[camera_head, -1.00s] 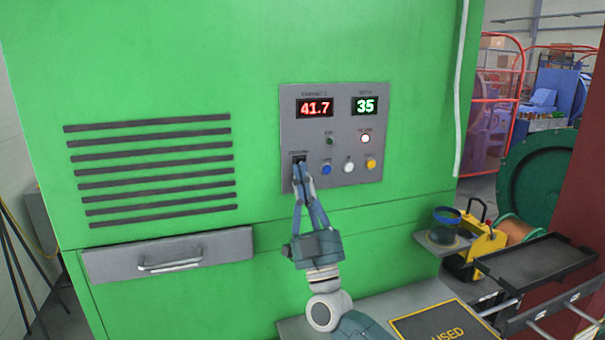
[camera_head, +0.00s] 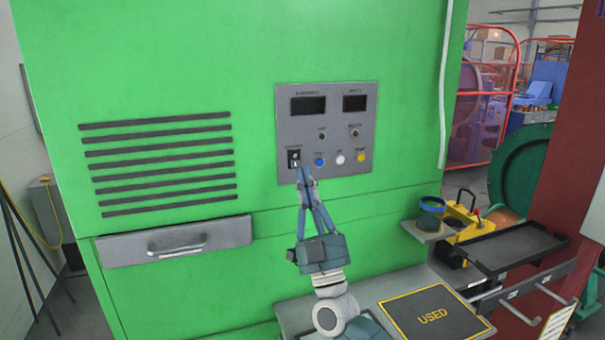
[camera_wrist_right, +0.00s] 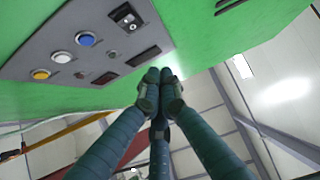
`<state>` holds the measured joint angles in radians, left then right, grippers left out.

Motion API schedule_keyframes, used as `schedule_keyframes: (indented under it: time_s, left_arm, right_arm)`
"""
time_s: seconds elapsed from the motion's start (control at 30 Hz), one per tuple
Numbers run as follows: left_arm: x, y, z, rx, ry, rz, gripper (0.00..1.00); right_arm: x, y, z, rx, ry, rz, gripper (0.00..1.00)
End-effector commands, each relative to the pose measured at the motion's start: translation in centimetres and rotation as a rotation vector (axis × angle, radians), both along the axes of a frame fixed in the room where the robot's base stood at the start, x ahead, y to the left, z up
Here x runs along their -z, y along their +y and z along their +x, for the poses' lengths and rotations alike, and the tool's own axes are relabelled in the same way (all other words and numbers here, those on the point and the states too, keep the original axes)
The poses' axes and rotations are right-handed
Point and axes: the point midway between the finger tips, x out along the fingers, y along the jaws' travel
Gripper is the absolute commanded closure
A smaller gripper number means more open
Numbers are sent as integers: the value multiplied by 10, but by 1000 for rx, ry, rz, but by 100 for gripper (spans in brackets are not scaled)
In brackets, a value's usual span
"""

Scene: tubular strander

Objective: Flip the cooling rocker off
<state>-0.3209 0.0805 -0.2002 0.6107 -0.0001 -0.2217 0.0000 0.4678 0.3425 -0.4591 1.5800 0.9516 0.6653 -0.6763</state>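The cooling rocker (camera_head: 294,158) is a small black switch with a white mark at the lower left of the grey control panel (camera_head: 340,103). It also shows in the right wrist view (camera_wrist_right: 127,17). Both panel displays are dark. My right gripper (camera_head: 305,174) has its fingertips together, just below and right of the rocker, and seems apart from it. In the right wrist view the closed fingertips (camera_wrist_right: 159,78) hold nothing. My left gripper is not in view.
Blue (camera_head: 319,162), white (camera_head: 340,159) and yellow (camera_head: 361,157) buttons sit right of the rocker. A drawer (camera_head: 120,251) is at lower left. A shelf with a "USED" mat (camera_head: 405,323) and a black tray (camera_head: 520,247) are at lower right.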

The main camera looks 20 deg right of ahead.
Motion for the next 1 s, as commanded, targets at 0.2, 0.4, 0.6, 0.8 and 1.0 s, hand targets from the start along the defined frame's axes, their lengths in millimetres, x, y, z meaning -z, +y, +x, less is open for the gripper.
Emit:
schedule_keyframes:
  time_s: [0.2,0.4,0.6,0.8,1.0]
  left_arm:
    - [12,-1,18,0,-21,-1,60]
    - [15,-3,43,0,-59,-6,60]
    - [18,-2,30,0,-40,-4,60]
    - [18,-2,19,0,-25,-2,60]
    - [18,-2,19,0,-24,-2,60]
  right_arm:
    - [27,-1,-29,0,3,0,100]
    - [42,-2,-52,1,1,-1,100]
    - [46,-3,-59,1,0,-1,100]
    - [45,-3,-59,1,0,-1,100]
    - [46,-2,-59,0,1,-1,100]
